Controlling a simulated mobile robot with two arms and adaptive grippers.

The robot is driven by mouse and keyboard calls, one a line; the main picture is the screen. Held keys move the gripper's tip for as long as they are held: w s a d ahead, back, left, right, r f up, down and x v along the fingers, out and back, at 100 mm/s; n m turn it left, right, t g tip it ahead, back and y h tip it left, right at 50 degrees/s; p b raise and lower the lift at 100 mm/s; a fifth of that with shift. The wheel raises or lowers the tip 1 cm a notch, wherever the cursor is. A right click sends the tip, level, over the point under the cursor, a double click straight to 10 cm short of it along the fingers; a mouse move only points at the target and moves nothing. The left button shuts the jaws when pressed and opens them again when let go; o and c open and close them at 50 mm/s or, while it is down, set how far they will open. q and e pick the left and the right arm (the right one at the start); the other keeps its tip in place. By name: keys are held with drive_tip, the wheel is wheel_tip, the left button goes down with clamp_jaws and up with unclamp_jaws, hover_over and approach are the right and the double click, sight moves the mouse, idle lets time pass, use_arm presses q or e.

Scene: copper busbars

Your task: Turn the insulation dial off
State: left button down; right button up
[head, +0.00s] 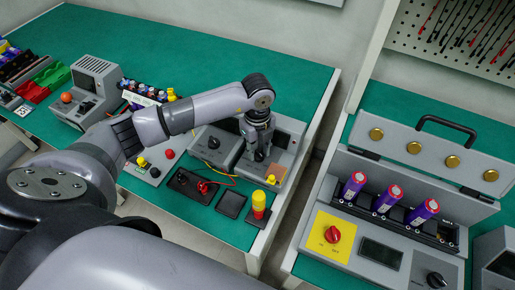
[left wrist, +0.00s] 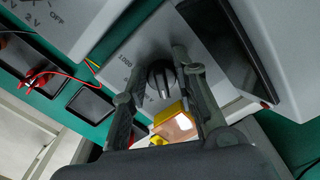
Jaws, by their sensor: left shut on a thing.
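The black dial (left wrist: 160,76) sits on the sloped front of a grey tester (left wrist: 148,45) with a dark screen (left wrist: 232,45), and small print reading about 1000 beside it. The same grey tester (head: 245,165) is at the right end of the green bench in the head view. My left gripper (head: 259,148) reaches down onto it from above. In the left wrist view my left gripper (left wrist: 160,72) has one finger on each side of the dial, shut on it. The dial's pointer setting is hard to read. My right gripper is not in view.
A second grey meter (head: 213,145) stands just left of the tester. A separate bench at right holds a case with purple cylinders (head: 387,198) and a red switch (head: 333,235).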

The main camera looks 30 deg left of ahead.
sight(257, 151)
use_arm(q)
drive_tip(key=c, duration=1.6)
unclamp_jaws()
drive_tip(key=shift+r, duration=0.1)
drive_tip(key=shift+c, duration=0.2)
wheel_tip(257, 151, up, 12)
